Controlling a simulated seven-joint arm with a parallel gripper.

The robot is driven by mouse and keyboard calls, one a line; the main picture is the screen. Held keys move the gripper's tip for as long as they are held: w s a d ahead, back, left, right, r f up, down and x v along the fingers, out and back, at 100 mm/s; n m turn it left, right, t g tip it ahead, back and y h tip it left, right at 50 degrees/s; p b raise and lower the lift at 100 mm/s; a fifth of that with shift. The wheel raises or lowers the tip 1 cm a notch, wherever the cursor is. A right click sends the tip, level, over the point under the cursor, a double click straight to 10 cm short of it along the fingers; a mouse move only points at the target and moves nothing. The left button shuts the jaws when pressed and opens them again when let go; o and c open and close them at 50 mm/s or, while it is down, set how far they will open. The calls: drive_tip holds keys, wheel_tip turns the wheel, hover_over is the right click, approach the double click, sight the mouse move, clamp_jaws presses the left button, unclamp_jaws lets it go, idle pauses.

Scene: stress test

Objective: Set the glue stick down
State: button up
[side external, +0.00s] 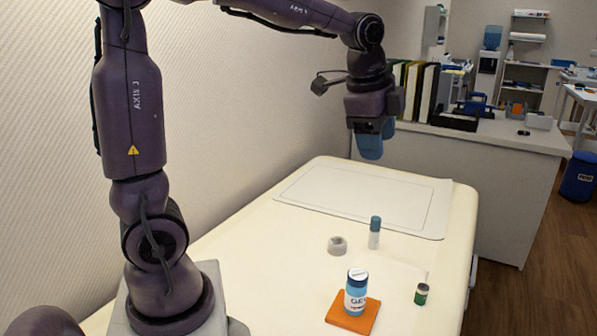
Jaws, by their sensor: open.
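A slim upright tube with a teal cap and white body, which looks like the glue stick (375,233), stands on the cream table near the front edge of a pale mat. My gripper (370,150) hangs above the far part of the table, well above and apart from the tube. Its blue fingers point down and overlap from this side, so the gap between them is hard to see. Nothing shows held in them.
The pale mat (340,196) is bare. A grey ring-like object (337,246) is left of the tube. A blue-and-white labelled bottle (356,297) stands on an orange square (340,319); a small dark green jar (421,294) is to its right. Binders (412,90) stand on the counter behind.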

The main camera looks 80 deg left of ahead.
drive_tip(key=s+d+n+t, duration=0.1)
drive_tip(key=s+d+n, duration=0.2)
drive_tip(key=s, duration=0.4)
drive_tip(key=s+d+f+n+t+h, duration=0.1)
drive_tip(key=s+d+n, duration=0.3)
drive_tip(key=s+n, duration=0.2)
drive_tip(key=shift+s+f, duration=0.3)
drive_tip(key=shift+s, duration=0.9)
